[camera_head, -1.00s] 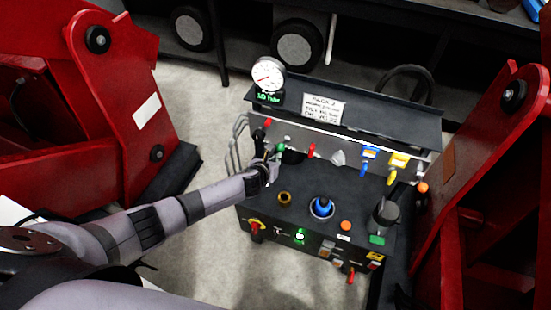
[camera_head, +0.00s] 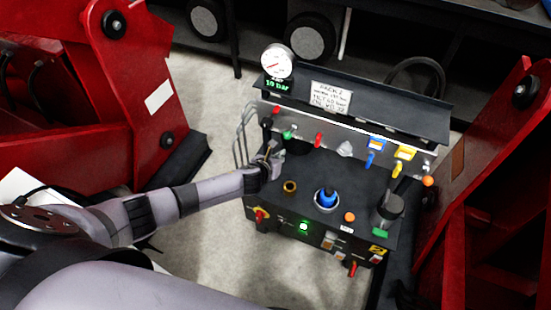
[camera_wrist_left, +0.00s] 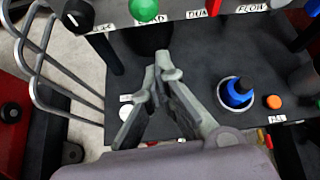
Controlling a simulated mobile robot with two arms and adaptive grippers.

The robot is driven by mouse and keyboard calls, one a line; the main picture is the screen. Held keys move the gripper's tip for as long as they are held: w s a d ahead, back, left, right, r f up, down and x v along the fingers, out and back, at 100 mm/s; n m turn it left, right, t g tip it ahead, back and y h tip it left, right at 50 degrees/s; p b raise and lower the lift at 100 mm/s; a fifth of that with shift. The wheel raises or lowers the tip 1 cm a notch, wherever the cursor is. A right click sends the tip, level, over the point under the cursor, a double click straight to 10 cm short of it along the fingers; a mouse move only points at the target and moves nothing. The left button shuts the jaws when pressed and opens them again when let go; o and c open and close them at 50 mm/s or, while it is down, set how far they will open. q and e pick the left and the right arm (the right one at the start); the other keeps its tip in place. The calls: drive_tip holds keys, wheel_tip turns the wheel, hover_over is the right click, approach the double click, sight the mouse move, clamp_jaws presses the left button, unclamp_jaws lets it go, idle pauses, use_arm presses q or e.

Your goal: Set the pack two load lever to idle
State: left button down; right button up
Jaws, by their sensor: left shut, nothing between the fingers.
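Pack two (camera_head: 335,165) is a black console with a sloped back panel and a placard reading PACK 2. A green ball-topped lever (camera_head: 288,135) stands at the left of its panel row. It also shows in the left wrist view (camera_wrist_left: 144,9), beside a partly hidden label that seems to read LOAD. My left gripper (camera_head: 277,150) is shut and empty, just below and in front of the green ball. In the wrist view its fingertips (camera_wrist_left: 163,70) meet below the ball, apart from it. My right gripper is not in view.
A black knob (camera_wrist_left: 76,15) and bent metal rails (camera_wrist_left: 45,65) lie left of the green ball. A red lever (camera_head: 318,140) is to its right. A brass fitting (camera_head: 290,187) and blue joystick (camera_head: 326,197) stand on the deck. A gauge (camera_head: 277,62) shows a green readout, apparently 10 bar.

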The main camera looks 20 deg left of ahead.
use_arm(q)
drive_tip(key=s+a+r, duration=0.1)
drive_tip(key=s+r, duration=0.3)
drive_tip(key=shift+r+p, duration=0.35)
drive_tip(key=shift+p, duration=0.1)
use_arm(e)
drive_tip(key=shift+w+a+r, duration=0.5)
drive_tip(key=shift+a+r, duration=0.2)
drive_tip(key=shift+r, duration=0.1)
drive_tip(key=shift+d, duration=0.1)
